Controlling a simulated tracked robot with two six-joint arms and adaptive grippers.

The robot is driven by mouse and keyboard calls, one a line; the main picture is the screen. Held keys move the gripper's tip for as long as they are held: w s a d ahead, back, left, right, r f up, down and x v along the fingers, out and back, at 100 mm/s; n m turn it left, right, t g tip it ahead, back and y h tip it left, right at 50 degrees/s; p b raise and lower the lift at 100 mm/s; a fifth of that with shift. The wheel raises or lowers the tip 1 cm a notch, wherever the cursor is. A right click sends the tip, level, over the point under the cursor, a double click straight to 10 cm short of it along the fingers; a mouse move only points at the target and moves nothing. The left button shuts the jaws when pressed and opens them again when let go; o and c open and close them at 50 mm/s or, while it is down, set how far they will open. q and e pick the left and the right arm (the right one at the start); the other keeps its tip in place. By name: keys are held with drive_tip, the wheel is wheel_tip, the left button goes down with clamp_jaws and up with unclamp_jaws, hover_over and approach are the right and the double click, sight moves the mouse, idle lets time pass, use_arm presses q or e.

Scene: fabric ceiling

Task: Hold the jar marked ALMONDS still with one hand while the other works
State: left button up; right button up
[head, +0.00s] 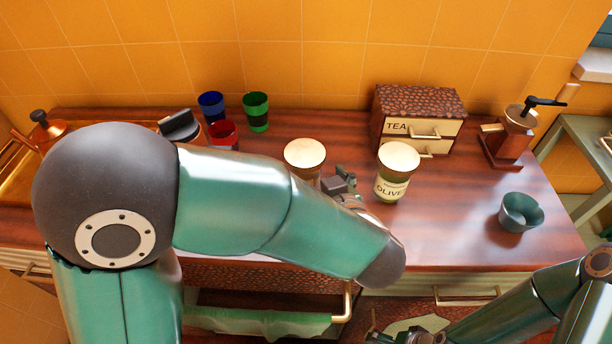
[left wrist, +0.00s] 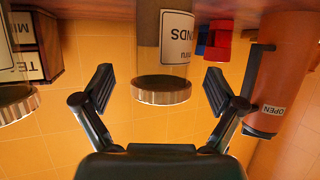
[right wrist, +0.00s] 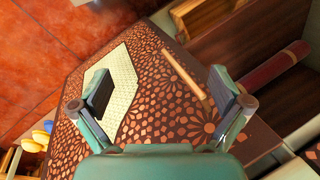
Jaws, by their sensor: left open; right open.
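The ALMONDS jar (head: 304,153) stands on the wooden counter with a pale round lid; my left arm hides its lower part in the head view. In the left wrist view the jar (left wrist: 147,62) appears upside down, its label ending in "NDS". My left gripper (head: 340,184) is beside the jar, at its right in the head view. Its open fingers (left wrist: 160,88) lie on either side of the jar in the wrist view, with gaps showing. My right gripper (right wrist: 160,92) is open and empty, low in front of the counter, over a patterned panel.
An OLIVES jar (head: 391,187) stands right of the ALMONDS jar. Behind are a TEA drawer box (head: 420,103) and blue, red and green cups (head: 256,112). A grinder (head: 508,138) and green bowl (head: 520,213) stand at the right. The counter between OLIVES jar and bowl is clear.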

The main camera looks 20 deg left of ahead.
use_arm(q)
drive_tip(key=shift+x, duration=2.65)
drive_tip(key=shift+r, duration=0.15)
drive_tip(key=c, duration=1.6)
drive_tip(key=shift+c, duration=0.2)
drive_tip(key=shift+r, duration=0.1)
wheel_tip(320, 180, up, 20)
drive_tip(key=p, duration=0.3)
drive_tip(key=shift+p, duration=0.4)
drive_tip(key=shift+s, duration=0.1)
